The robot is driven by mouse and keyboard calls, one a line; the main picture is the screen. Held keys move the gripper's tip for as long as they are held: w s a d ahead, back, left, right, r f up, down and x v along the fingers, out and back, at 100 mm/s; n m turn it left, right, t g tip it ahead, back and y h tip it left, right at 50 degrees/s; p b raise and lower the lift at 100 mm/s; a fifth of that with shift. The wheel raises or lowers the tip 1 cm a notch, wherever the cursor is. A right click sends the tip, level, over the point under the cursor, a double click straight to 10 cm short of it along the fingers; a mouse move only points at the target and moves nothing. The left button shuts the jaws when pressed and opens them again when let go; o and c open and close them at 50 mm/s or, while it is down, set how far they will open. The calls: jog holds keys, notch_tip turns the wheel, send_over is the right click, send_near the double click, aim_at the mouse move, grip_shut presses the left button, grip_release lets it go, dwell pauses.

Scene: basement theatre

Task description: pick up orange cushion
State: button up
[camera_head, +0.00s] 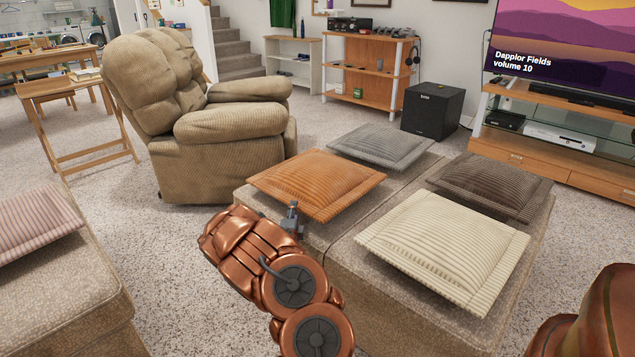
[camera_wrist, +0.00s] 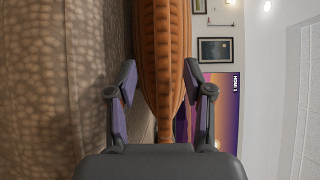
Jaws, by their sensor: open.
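The orange cushion (camera_head: 316,184) is a ribbed square pad lying flat on the near-left part of the beige ottoman (camera_head: 375,285). My gripper (camera_head: 292,212) is at the cushion's near-left edge, partly hidden by my copper-coloured wrist. In the wrist view, my gripper (camera_wrist: 160,105) is open, with one dark finger on each side of the edge of the orange cushion (camera_wrist: 163,60). The cushion reaches in between the fingers, and I see a gap on both sides. The ottoman's top (camera_wrist: 85,70) fills the left of that view.
A cream cushion (camera_head: 445,248), a dark brown cushion (camera_head: 490,185) and a grey cushion (camera_head: 380,146) share the ottoman. A recliner (camera_head: 215,125) stands behind left. A pink cushion (camera_head: 35,222) lies on a seat at left. Carpet between them is clear.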

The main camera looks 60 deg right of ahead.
jog(key=b+x, duration=0.1)
jog(key=x, duration=0.1)
jog(key=b+x, duration=0.1)
jog(key=x, duration=0.1)
jog(key=shift+w, duration=0.5)
jog(key=shift+w+d+r, duration=0.1)
jog(key=shift+d+r, duration=0.05)
jog(key=shift+d, duration=0.1)
grip_shut()
